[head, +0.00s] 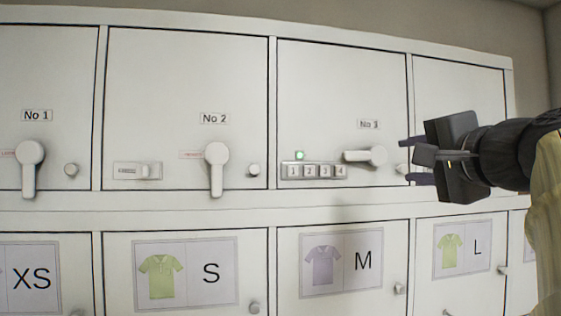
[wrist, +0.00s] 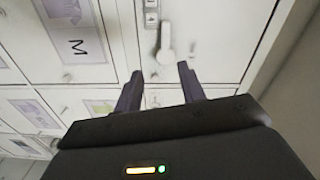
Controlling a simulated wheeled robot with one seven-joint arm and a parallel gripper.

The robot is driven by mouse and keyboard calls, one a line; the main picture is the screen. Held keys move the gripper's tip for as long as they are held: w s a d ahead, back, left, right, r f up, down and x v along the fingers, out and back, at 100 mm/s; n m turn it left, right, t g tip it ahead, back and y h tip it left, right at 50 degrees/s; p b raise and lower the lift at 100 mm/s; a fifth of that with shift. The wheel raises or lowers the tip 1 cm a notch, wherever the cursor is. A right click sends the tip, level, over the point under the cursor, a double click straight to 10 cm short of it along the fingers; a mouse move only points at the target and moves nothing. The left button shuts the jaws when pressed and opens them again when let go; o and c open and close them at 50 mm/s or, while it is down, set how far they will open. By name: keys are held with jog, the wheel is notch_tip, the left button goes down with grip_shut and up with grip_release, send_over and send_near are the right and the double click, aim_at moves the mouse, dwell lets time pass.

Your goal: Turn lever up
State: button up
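The white lever of door No 3 (head: 366,155) lies level, its handle pointing left from the round hub. It also shows in the wrist view (wrist: 165,42), just beyond the fingertips. Two more white levers, on door No 1 (head: 30,166) and door No 2 (head: 216,168), hang straight down. My gripper (head: 406,160) is open and empty, right of the No 3 lever. In the wrist view the dark fingers (wrist: 160,73) are spread apart, with the lever's hub ahead of the gap. No contact shows.
A keypad (head: 313,171) with a lit green lamp (head: 299,155) sits left of the No 3 lever. A small knob (head: 402,168) is close to my fingertips. Shirt-size doors, such as M (head: 334,262), run below.

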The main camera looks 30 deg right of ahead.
jog(key=shift+v, duration=1.6)
jog(key=b+v, duration=0.5)
jog(key=v, duration=1.2)
jog(key=shift+s+b, duration=0.2)
jog(key=shift+b, duration=0.15)
jog(key=shift+d, duration=0.1)
